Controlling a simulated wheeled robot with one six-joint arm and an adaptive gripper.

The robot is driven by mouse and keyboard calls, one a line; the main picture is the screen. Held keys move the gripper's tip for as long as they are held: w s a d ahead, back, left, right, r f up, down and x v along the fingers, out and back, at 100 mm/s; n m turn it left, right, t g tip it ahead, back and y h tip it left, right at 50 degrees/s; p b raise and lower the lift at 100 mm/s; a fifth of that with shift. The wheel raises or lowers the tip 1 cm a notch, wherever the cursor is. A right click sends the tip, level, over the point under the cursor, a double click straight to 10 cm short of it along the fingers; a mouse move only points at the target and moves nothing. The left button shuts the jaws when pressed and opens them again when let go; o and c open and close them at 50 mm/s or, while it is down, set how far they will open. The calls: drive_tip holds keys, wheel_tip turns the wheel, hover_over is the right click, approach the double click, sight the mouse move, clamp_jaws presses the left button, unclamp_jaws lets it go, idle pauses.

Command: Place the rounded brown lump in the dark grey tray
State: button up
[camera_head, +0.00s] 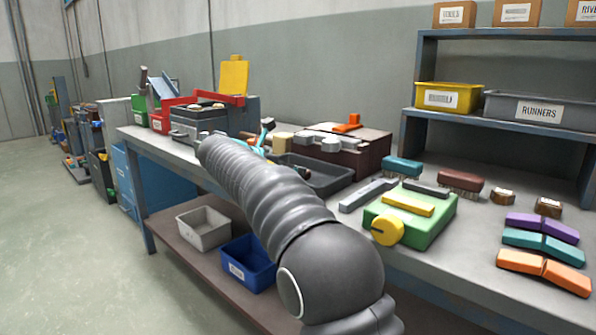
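The dark grey tray (335,182) lies on the workbench, just behind my arm, which covers its near left part. Small brown and pale bits show at the tray's left side, close to my arm, too small and too covered to name. I cannot pick out a rounded brown lump for certain. Two small brown labelled pieces, a left one (502,197) and a right one (548,207), stand at the right of the bench. My ribbed grey arm reaches from the bottom middle up and left over the bench. My gripper's fingers do not show.
A brown box (370,157) with an orange handle stands behind the tray. A green block (420,222), brushes and coloured bars fill the right side. A red-handled grey machine (205,118) stands at the left. Bins (248,262) sit on the lower shelf. Bare bench shows at the front right.

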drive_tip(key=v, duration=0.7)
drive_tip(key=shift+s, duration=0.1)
